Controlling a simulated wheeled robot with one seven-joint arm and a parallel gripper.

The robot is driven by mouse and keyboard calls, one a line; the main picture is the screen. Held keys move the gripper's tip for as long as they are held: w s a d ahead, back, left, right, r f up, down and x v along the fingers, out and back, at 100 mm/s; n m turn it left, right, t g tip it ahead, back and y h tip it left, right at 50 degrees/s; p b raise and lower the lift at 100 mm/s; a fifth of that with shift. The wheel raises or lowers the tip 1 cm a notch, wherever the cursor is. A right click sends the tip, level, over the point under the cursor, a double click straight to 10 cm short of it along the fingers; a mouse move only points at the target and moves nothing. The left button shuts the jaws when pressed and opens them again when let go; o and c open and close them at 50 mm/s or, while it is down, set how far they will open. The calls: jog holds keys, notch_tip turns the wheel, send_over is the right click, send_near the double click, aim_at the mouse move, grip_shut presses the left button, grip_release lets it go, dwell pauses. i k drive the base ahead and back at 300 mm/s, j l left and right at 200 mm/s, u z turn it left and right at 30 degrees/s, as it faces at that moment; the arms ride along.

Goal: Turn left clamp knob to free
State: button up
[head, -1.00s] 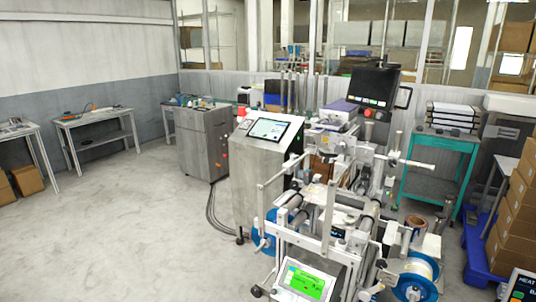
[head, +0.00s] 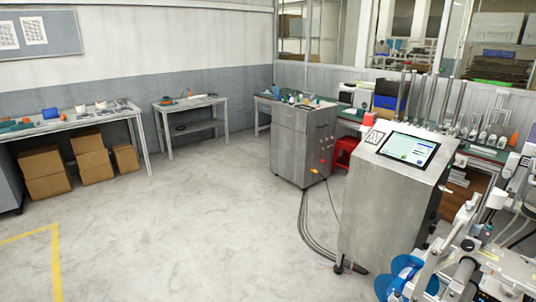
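The machine with the film reels (head: 470,262) is at the lower right of the head view, cut off by the frame edge. A blue reel (head: 402,270) shows on its near left side. I cannot make out a left clamp knob in this view. A steel control cabinet (head: 385,200) with a lit touchscreen (head: 408,149) stands upright just left of the machine. My gripper is not in view.
A grey cabinet (head: 300,150) stands behind, with black cables (head: 318,235) on the floor. A workbench (head: 140,120) with cardboard boxes (head: 92,158) under it is at left, and a small table (head: 192,105) behind. The grey floor (head: 190,220) in the middle is clear.

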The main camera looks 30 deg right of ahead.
aim_at(470, 205)
jog(key=i+z, duration=0.3)
jog(key=i, duration=0.35)
jog(key=i+j+z, duration=0.2)
jog(key=i+z, duration=0.15)
jog(key=i, duration=0.25)
jog(key=i+l+z, duration=0.2)
jog(key=z, duration=0.2)
jog(key=i+z, duration=0.85)
jog(key=i+j+z, duration=0.1)
jog(key=z, duration=0.3)
jog(key=i+l, duration=0.15)
jog(key=i, duration=0.2)
jog(key=i+l+z, duration=0.1)
jog(key=i, duration=0.3)
jog(key=i+l, duration=0.25)
jog(key=i+z, duration=0.05)
jog(key=i, duration=0.05)
